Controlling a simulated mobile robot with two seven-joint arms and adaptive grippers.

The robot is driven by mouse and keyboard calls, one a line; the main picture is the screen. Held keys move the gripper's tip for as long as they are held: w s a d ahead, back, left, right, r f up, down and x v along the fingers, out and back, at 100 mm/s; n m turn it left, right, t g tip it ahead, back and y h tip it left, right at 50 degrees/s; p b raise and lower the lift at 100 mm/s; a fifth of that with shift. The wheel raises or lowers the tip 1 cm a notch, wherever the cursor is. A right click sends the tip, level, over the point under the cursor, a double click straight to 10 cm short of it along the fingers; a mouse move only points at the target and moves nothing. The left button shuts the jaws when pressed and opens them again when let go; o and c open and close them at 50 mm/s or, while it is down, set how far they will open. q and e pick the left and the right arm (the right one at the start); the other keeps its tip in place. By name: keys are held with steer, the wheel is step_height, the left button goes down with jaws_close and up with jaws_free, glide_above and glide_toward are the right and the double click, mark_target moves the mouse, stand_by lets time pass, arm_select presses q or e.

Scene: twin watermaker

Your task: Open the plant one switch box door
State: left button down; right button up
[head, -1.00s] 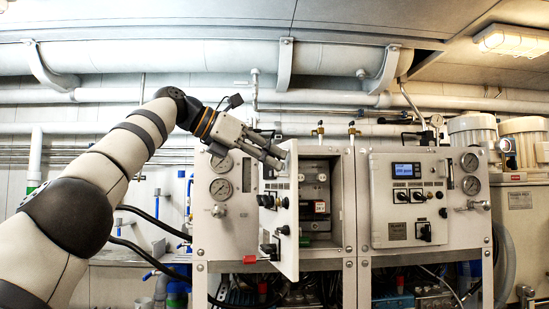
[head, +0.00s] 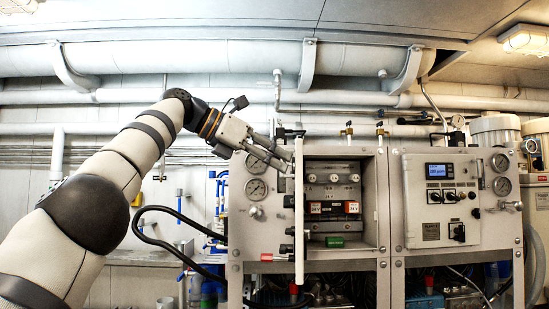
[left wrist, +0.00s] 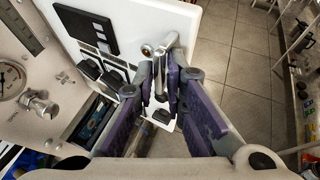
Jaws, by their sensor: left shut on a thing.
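The plant one switch box door (head: 299,215) stands swung out and is seen nearly edge-on in the head view. The open box interior (head: 345,172) shows breakers and terminals behind it. In the left wrist view the white door (left wrist: 115,18) shows its front with a dark display and black switches. My left gripper (head: 284,160) is at the door's upper part. In the left wrist view its fingers (left wrist: 172,85) are closed around a small metal handle (left wrist: 166,46) on the door face. The exact contact is partly hidden by the fingers. My right gripper is not in view.
A second box with a closed door (head: 441,200) and a lit blue display stands to the right. Gauges (head: 256,189) and a valve sit left of the open box. Pipes run along the wall above. Tiled floor (left wrist: 235,75) shows beyond the door in the left wrist view.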

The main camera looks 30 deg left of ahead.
arm_select(q)
steer(key=shift+a+r, duration=0.25)
steer(key=shift+r, duration=0.3)
steer(key=c, duration=1.8)
jaws_free()
steer(key=shift+c, duration=0.2)
steer(key=shift+o, duration=0.6)
steer(key=shift+w+a+f, duration=0.1)
steer(key=shift+w, duration=0.25)
steer(key=shift+s, duration=0.1)
steer(key=shift+t, duration=0.3)
steer(key=v, duration=0.6)
steer(key=shift+s+a, duration=0.25)
steer(key=shift+s, duration=0.1)
